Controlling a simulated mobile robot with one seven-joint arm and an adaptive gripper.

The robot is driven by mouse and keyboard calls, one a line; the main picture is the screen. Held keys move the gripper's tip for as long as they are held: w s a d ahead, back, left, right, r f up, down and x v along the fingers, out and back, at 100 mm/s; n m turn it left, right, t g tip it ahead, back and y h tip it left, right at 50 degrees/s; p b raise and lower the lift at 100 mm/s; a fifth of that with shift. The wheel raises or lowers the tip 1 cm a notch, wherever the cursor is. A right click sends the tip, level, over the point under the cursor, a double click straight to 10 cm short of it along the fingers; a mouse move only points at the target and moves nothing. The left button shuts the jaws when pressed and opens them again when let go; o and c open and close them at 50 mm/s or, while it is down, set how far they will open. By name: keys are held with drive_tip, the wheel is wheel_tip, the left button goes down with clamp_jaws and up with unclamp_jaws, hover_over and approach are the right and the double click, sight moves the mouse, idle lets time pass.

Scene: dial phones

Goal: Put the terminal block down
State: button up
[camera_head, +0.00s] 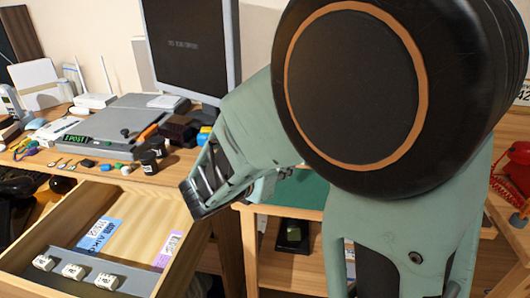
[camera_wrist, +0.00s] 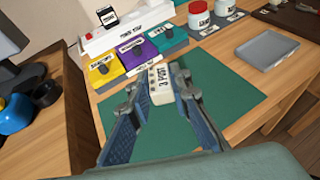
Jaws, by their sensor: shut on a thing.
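The terminal block (camera_wrist: 160,84), a small pale block lettered "3 POST", sits between the fingertips of my gripper (camera_wrist: 156,88) in the wrist view. My gripper is shut on it. Behind and below the block is a green mat (camera_wrist: 225,90) on a wooden desk. I cannot tell how high the block is above the mat. In the head view my arm hides the block and most of the mat (camera_head: 300,192).
An open drawer (camera_head: 135,225) holds three small white blocks. The mat's visible surface is clear.

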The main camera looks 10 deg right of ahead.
sight(284, 188)
drive_tip(key=f, duration=0.1)
drive_tip(key=w+d+f+b, duration=0.1)
drive_tip(key=shift+w+d+f, duration=0.1)
drive_tip(key=shift+d+f, duration=0.2)
drive_tip(key=shift+f, duration=0.05)
drive_tip(key=shift+a+f+b, duration=0.15)
drive_tip(key=shift+f+b, duration=0.45)
drive_tip(key=shift+f, duration=0.55)
drive_tip(key=shift+f, duration=0.15)
drive_tip(key=o, duration=0.9)
drive_tip(key=shift+o, duration=0.2)
drive_tip(key=shift+r, duration=0.2)
drive_tip(key=p+v, duration=0.3)
drive_tip(key=v, duration=0.9)
